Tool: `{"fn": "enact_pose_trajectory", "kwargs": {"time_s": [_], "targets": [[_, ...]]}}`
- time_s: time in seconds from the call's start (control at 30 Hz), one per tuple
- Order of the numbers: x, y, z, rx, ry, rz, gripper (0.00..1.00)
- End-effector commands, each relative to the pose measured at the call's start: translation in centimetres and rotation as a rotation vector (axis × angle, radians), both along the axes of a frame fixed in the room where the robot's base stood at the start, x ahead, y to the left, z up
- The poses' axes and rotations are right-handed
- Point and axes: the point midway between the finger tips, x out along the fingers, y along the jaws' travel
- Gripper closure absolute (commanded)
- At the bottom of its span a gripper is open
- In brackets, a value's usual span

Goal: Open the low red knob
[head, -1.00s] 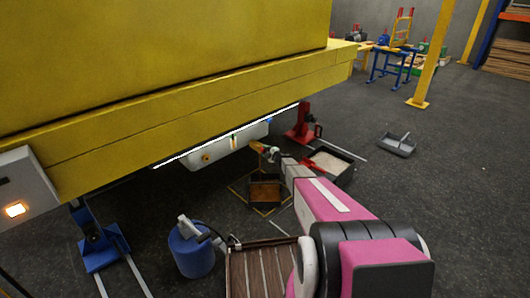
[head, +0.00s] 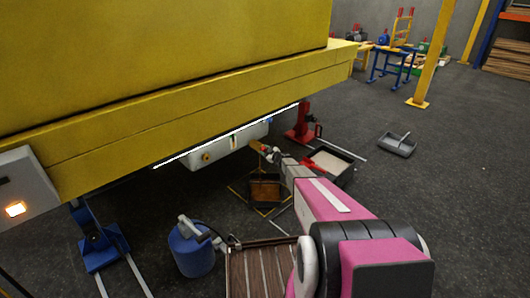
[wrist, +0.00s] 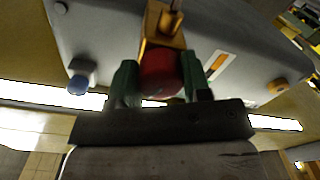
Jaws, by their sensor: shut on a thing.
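The red knob (wrist: 160,72) shows in the wrist view, between the two green fingertips of my gripper (wrist: 158,84). My gripper is shut on it. A brass-coloured fitting (wrist: 163,28) sits just beyond the knob, against a pale grey tank (wrist: 105,30). The knob is too small to make out clearly there.
A dark tray with brown contents (head: 265,187) stands on the floor below the tank. A blue bucket (head: 192,252), a red stand (head: 303,125) and a black tray with pale contents (head: 331,164) stand nearby. The yellow body (head: 180,110) overhangs closely. A blue knob (wrist: 78,84) is left of my gripper.

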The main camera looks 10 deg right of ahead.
Motion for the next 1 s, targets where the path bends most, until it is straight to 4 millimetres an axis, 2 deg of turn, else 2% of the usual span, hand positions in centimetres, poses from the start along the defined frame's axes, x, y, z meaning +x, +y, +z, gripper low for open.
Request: {"fn": "enact_pose_trajectory", "kwargs": {"time_s": [0.63,0.67,0.7,0.73,1.0], "targets": [[-0.13,-0.06,-0.14,0.036,0.03,0.0,0.8],[-0.13,-0.06,-0.14,0.036,0.03,0.0,0.46],[-0.13,-0.05,-0.14,0.036,0.03,0.0,0.33],[-0.12,-0.05,-0.13,0.037,0.029,0.0,0.31],[-0.09,-0.03,-0.05,0.037,0.027,0.0,0.31]]}}
